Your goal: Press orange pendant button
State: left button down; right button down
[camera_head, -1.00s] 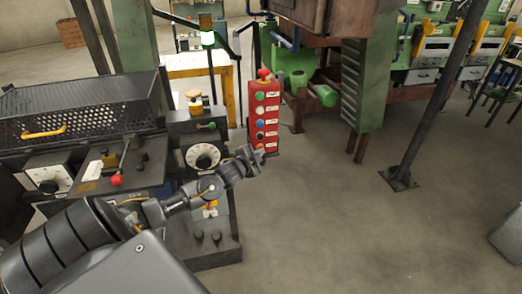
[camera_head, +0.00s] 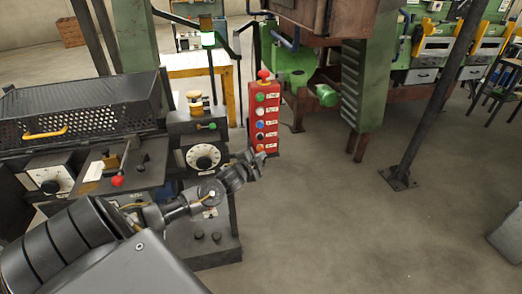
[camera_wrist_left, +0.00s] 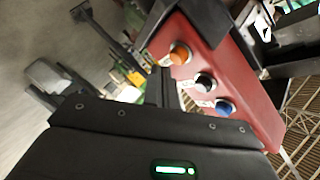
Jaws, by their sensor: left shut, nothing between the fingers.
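The red pendant box (camera_head: 267,130) hangs upright left of the middle in the head view, with a red knob on top and a column of coloured buttons. The orange button (camera_head: 261,148) is the lowest, partly hidden by my gripper; it shows clearly in the left wrist view (camera_wrist_left: 180,53), beside the black button (camera_wrist_left: 204,82) and the blue button (camera_wrist_left: 225,107). My left gripper (camera_head: 261,157) is shut and empty, its tips at the pendant's lower end. In the wrist view its fingers (camera_wrist_left: 163,80) are close to the orange button; I cannot tell if they touch. My right gripper is not in view.
A dark control console (camera_head: 125,165) with a dial and a small red-knobbed lever (camera_head: 117,181) stands left, close to my arm. A green machine column (camera_head: 365,85) stands behind right of the pendant. A slanted dark post (camera_head: 430,95) is further right. The floor between is clear.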

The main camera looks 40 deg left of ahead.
pick_arm(q)
jog(key=s+d+p, duration=0.1)
jog(key=d, duration=0.1)
jog(key=s+d+p, duration=0.1)
jog(key=s+d, duration=0.1)
dwell(0.5)
jog(key=shift+w, duration=0.1)
dwell(0.7)
